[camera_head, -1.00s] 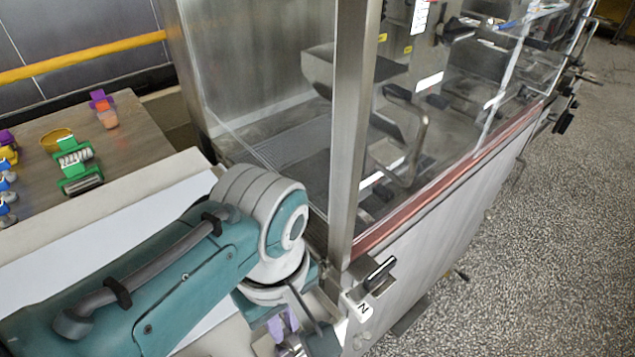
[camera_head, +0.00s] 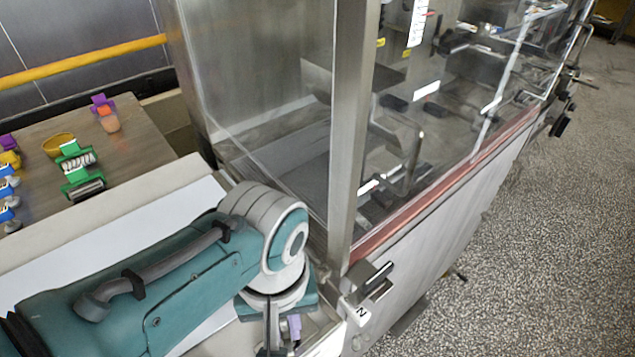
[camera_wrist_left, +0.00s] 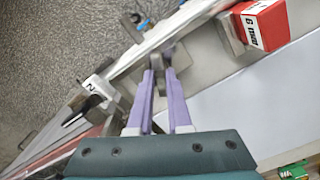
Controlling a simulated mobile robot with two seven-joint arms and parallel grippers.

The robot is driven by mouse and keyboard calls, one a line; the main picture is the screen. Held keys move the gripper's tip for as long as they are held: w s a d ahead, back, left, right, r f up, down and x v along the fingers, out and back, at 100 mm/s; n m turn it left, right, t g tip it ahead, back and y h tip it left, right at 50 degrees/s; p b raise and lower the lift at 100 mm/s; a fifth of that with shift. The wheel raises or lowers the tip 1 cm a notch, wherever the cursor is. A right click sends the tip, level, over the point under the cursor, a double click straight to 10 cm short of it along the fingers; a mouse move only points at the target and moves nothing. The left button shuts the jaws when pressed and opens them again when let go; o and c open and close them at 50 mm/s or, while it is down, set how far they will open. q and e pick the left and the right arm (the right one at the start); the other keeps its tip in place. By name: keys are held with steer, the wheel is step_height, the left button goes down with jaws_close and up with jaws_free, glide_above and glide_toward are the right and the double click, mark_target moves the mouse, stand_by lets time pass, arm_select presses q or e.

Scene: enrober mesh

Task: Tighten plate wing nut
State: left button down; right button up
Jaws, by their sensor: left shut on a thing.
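In the left wrist view the two purple fingers of my left gripper (camera_wrist_left: 159,72) reach to a small grey metal piece (camera_wrist_left: 157,61) on the machine's edge. It appears to be the plate wing nut. The gripper is shut on it; the fingers stand slightly apart with the piece between their tips. Its exact shape and the thread are too blurred to tell. In the head view only a bit of purple finger of my left gripper (camera_head: 294,326) shows below my wrist, and the nut is hidden. My right gripper is not in view.
A red-and-white box (camera_wrist_left: 260,26) stands right of the fingers in the wrist view. A latch handle (camera_head: 374,278) sticks out beside the metal post (camera_head: 349,150) and clear guard. A brown table (camera_head: 130,150) with coloured clamps lies far left. Speckled floor is free at right.

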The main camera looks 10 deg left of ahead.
arm_select(q)
steer(key=shift+m, duration=0.5)
steer(key=shift+m+p, duration=0.35)
steer(key=shift+m, duration=1.95)
steer(key=shift+m+p, duration=0.35)
steer(key=shift+m, duration=2.95)
